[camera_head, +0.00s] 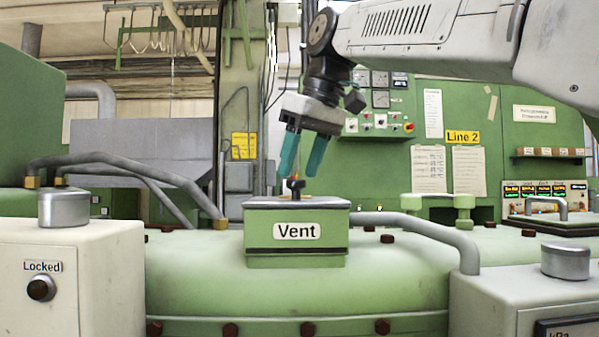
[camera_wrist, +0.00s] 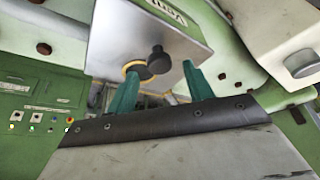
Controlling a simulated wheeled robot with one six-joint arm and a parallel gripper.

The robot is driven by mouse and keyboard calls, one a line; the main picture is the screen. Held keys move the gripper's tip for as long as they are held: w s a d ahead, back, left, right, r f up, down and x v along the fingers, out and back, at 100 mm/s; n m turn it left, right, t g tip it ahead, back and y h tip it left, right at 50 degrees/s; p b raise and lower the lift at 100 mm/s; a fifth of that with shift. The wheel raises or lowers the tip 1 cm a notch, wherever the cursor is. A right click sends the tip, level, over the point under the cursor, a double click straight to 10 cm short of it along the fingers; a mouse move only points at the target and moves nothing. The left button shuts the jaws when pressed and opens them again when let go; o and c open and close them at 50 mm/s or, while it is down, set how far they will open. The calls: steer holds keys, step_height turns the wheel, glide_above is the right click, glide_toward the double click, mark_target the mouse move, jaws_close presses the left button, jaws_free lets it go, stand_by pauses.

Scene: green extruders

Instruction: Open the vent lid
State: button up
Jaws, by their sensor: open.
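The green vent box (camera_head: 262,257) stands in the middle of the head view with a "Vent" label (camera_head: 297,231) on its front. Its flat lid (camera_head: 265,204) lies shut on top. A small dark knob (camera_head: 296,188) stands upright on the lid. My gripper (camera_head: 297,174) points down with its teal fingers apart just above the knob. In the wrist view, the black knob (camera_wrist: 159,60) and a yellow ring (camera_wrist: 138,69) show over the grey lid (camera_wrist: 122,35), between the open fingers of my gripper (camera_wrist: 160,68). I cannot tell whether a finger touches the knob.
A white box with a "Locked" button (camera_head: 41,288) stands at the left, and another white box (camera_head: 500,297) at the right. Grey pipes (camera_head: 430,228) run on both sides of the vent. A green control panel (camera_head: 381,124) stands behind.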

steer(key=shift+x, duration=1)
jaws_close()
steer(key=shift+r, duration=0.15)
